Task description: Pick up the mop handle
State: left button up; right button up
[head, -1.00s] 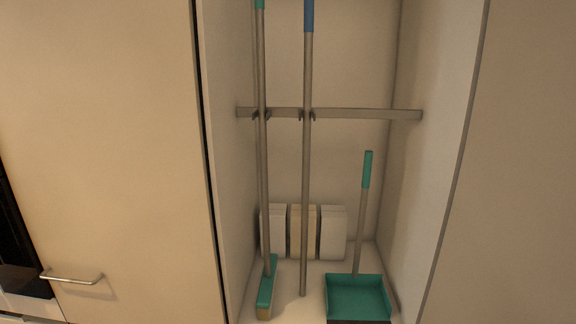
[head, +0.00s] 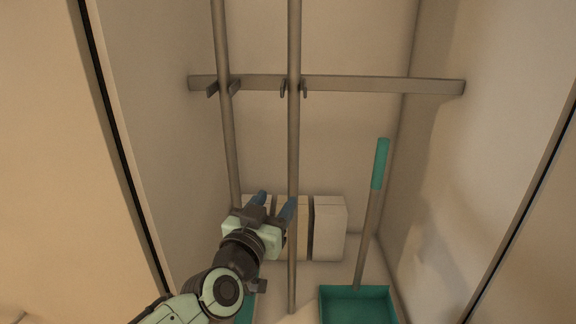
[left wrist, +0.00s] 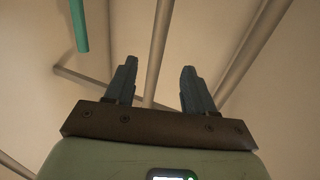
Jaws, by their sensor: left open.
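The mop handle (head: 294,130) is a long grey pole standing upright in the middle of the tall cabinet. It passes a clip on the cross rail. My left gripper (head: 276,198) is open and empty, low beside the pole, with its right finger overlapping it in the head view. In the left wrist view the pole (left wrist: 158,50) shows between the two spread fingers (left wrist: 156,78), beyond the tips. I cannot tell whether a finger touches it. The pole's top is out of the head view. My right gripper is not in view.
A second pole, the broom's (head: 224,130), stands close on the left. A dustpan with a green-gripped handle (head: 381,165) and green pan (head: 355,305) stands right. The metal rail (head: 385,85) crosses the back. White boxes (head: 329,228) stand behind. Cabinet walls close both sides.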

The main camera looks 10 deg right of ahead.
aim_at(291, 183)
pick_arm(q)
jog(key=p+x, duration=0.1)
jog(key=x, duration=0.5)
jog(key=shift+w+d+f, duration=0.15)
jog(key=shift+w+d, duration=0.1)
jog(key=p+x, duration=0.1)
jog(key=x, duration=0.4)
jog(key=shift+s+d+p, duration=0.1)
jog(key=shift+s+p, duration=0.05)
jog(key=shift+p, duration=0.25)
jog(key=shift+w+d+f, duration=0.1)
jog(key=shift+w, duration=0.15)
jog(key=shift+s, duration=0.15)
jog(key=shift+c, duration=0.6)
grip_shut()
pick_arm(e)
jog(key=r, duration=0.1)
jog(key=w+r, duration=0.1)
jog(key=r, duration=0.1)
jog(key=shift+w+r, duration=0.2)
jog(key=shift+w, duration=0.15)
